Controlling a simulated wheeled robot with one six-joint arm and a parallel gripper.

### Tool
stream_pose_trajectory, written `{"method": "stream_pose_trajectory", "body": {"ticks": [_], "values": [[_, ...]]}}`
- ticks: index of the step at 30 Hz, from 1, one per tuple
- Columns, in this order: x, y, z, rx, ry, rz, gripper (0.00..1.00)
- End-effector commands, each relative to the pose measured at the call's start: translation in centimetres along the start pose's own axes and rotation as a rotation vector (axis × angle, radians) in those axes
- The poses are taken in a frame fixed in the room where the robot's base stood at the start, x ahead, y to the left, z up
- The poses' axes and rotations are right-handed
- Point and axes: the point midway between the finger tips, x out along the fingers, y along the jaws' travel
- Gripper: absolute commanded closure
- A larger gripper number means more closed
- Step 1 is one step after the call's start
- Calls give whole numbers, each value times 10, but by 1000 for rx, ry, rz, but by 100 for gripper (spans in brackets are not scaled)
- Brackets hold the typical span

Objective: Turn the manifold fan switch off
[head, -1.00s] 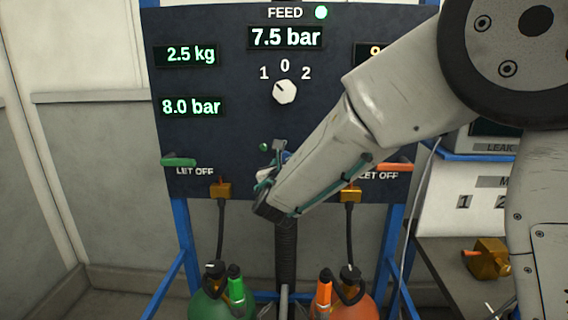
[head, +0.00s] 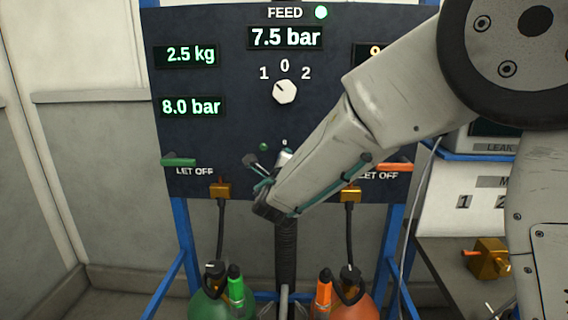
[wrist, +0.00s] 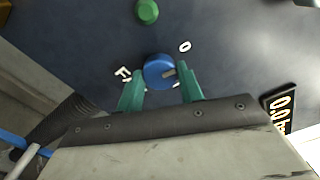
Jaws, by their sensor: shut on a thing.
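The manifold fan switch is a round blue knob (wrist: 158,71) on the dark panel in the wrist view. Its small grey pointer is on its right side; I cannot tell exactly which mark it points at. A white 0 is up and right of it, and part of another mark shows below right. My gripper (wrist: 160,84) has its two green fingers on either side of the knob and is shut on it. In the head view my gripper (head: 267,174) is at the panel's lower middle, and the knob is hidden there.
A green button (wrist: 147,11) is near the knob. The panel (head: 225,130) also carries a white feed selector (head: 285,92), a green let-off lever (head: 179,162) and an orange one (head: 394,167). Green (head: 209,306) and orange (head: 358,308) cylinders stand below.

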Motion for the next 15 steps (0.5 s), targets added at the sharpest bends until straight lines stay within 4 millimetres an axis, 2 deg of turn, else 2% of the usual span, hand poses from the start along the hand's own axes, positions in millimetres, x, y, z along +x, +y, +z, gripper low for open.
{"method": "stream_pose_trajectory", "body": {"ticks": [6,15], "values": [[0,1,1,-97,-2,1,86],[0,1,1,-147,-2,1,86]]}}
